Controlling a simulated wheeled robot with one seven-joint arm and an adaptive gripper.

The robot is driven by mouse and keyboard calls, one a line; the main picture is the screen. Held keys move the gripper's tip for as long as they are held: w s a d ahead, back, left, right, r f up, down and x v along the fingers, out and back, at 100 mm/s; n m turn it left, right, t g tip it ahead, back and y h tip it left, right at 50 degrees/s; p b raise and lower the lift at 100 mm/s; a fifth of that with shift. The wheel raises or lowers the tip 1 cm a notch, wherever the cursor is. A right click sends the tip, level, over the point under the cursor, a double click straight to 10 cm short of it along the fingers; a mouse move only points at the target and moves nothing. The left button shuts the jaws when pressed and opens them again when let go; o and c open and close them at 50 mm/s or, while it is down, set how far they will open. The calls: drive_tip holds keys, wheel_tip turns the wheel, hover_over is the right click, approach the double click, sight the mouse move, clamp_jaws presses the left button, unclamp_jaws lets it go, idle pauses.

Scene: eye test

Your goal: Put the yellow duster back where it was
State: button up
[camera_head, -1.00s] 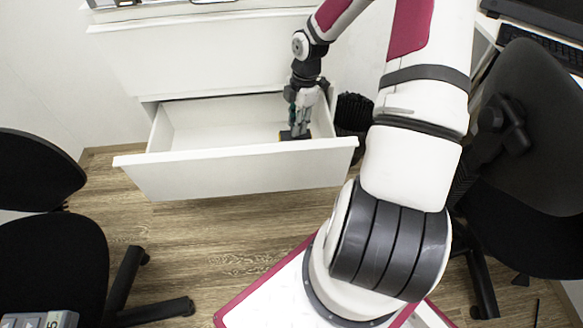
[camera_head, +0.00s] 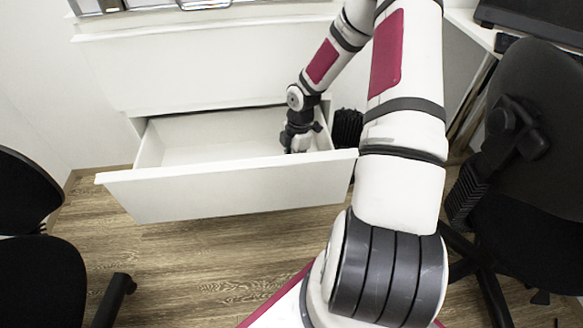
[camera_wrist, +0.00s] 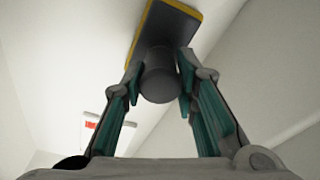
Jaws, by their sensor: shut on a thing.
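The yellow duster shows in the wrist view as a dark rectangular pad (camera_wrist: 165,28) with yellow edges and a dark round handle (camera_wrist: 160,80). My gripper (camera_wrist: 160,68) has its two fingers closed on that handle, one on each side. In the head view my gripper (camera_head: 296,148) is down inside the right end of the open white drawer (camera_head: 235,190). The drawer's front wall hides its fingertips and the duster there. I cannot tell whether the pad touches the drawer floor.
The rest of the drawer floor (camera_head: 205,150) that shows is bare. A black ribbed object (camera_head: 347,128) stands just right of the drawer. Black chairs stand at left (camera_head: 40,280) and right (camera_head: 530,150). A small red mark (camera_wrist: 91,125) shows in the wrist view.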

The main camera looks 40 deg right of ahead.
drive_tip(key=shift+f, duration=0.4)
drive_tip(key=shift+r, duration=0.1)
drive_tip(key=o, duration=1.1)
